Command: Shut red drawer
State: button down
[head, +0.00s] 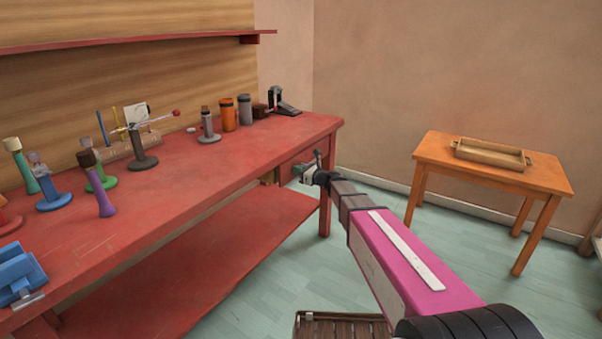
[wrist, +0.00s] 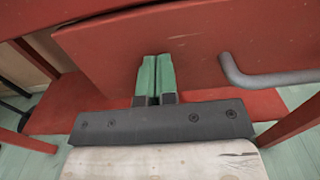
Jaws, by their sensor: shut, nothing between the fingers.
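The red drawer (wrist: 200,50) fills the upper part of the wrist view, with its flat red front facing me. A grey bar handle (wrist: 265,78) sticks out from the front at right. A thin pale strip shows along the front's top edge, below the tabletop. In the head view the drawer is under the right end of the red workbench, partly hidden by my gripper (head: 303,172). My gripper's green fingers (wrist: 157,62) are shut and empty, left of the handle. Their tips are at or very near the drawer front; I cannot tell if they touch.
The red workbench (head: 200,170) carries several bottles and stands, an orange canister (head: 229,115) and a blue vise (head: 18,272). Its lower shelf (head: 200,270) is bare. An orange table (head: 440,160) with a wooden tray (head: 490,164) stands at right.

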jog(key=shift+x, duration=1.4)
jog(key=shift+w, duration=0.1)
